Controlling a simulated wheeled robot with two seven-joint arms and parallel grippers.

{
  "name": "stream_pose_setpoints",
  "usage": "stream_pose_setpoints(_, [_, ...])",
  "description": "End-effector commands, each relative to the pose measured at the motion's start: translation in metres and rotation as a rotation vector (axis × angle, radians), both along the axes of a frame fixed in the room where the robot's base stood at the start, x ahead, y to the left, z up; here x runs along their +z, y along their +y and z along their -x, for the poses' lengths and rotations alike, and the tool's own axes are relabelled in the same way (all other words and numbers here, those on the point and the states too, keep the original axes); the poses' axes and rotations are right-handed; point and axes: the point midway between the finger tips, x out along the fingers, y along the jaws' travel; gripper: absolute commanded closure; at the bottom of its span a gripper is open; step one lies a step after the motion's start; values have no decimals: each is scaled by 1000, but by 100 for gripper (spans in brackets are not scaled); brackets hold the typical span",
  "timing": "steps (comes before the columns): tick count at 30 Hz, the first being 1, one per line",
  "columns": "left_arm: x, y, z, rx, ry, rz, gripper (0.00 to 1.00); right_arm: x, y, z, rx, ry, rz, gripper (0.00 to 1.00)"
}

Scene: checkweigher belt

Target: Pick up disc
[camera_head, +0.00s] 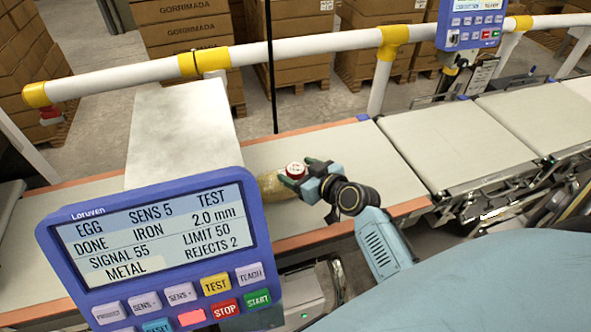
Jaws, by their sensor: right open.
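A small round disc (296,170), red and white on top, sits on or just above a brownish-yellow product (270,186) on the pale belt. My right gripper (300,174) is open, with its dark fingertips on either side of the disc. I cannot tell whether the fingers touch the disc. The gripper hides the right part of the product. My left gripper is not in view.
A blue control panel (160,236) with a screen and buttons stands at the front left, beside a grey metal housing (180,130). A white rail (290,50) with yellow joints runs behind the belt (290,150). More belt sections (450,135) continue to the right. Stacked cartons (185,30) stand behind.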

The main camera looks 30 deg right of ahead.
Motion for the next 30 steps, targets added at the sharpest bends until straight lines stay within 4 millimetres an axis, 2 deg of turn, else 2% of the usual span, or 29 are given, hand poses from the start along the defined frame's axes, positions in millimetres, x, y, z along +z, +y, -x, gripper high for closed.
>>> stream_pose_setpoints(6, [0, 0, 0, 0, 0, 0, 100, 0, 0, -1, -1, 0, 0, 30])
stream_pose_setpoints(18, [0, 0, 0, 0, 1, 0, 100, 0, 0, 0, -1, -1, 0, 82])
stream_pose_setpoints(25, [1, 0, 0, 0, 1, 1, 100, 3, 0, -1, 0, -2, 0, 82])
stream_pose_setpoints(30, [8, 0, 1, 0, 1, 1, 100, 30, 0, -1, 0, -5, 2, 82])
